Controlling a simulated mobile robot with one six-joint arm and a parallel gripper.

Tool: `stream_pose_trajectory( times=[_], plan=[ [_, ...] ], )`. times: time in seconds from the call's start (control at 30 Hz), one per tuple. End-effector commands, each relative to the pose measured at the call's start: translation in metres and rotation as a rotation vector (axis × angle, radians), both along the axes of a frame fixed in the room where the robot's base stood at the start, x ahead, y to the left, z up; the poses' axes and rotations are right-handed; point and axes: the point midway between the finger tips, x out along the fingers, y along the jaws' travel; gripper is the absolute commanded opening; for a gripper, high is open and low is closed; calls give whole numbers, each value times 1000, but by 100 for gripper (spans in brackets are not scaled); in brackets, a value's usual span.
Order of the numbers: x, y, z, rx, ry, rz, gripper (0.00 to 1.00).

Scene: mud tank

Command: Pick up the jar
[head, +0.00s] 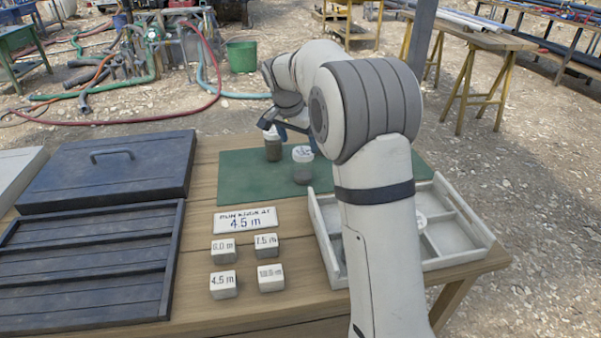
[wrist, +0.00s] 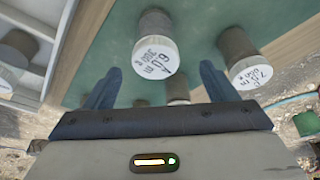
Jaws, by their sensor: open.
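Small jars with white lids and grey-brown contents stand on a green mat (head: 235,172). In the head view one jar (head: 273,149) stands near the mat's back, and another jar (head: 303,166) stands to its right and nearer. In the wrist view a jar with a handwritten lid (wrist: 154,50) shows between and beyond my fingers. A second jar (wrist: 242,58) is to its right, beyond the right finger, and a third (wrist: 177,90) is partly hidden by my gripper body. My gripper (wrist: 160,70) is open, with nothing between its fingers. In the head view my arm partly hides it.
A sign (head: 245,220) reading 4.5 m and several small labelled blocks (head: 223,284) lie in front. A dark lidded box (head: 105,170) and slatted tray (head: 90,265) fill the left side.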

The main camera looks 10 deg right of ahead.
Motion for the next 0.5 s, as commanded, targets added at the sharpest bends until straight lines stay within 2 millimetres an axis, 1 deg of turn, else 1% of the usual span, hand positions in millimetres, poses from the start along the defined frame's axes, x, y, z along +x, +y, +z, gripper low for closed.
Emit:
stream_pose_trajectory(
  times=[0.03,0.2,0.37,0.5],
  plan=[
    [3,0,-6,0,-1,-5,79],
    [7,-4,-24,-1,-1,-9,79],
    [8,-8,-36,0,-2,-8,79],
    [8,-14,-56,-1,0,-8,79]
  ],
)
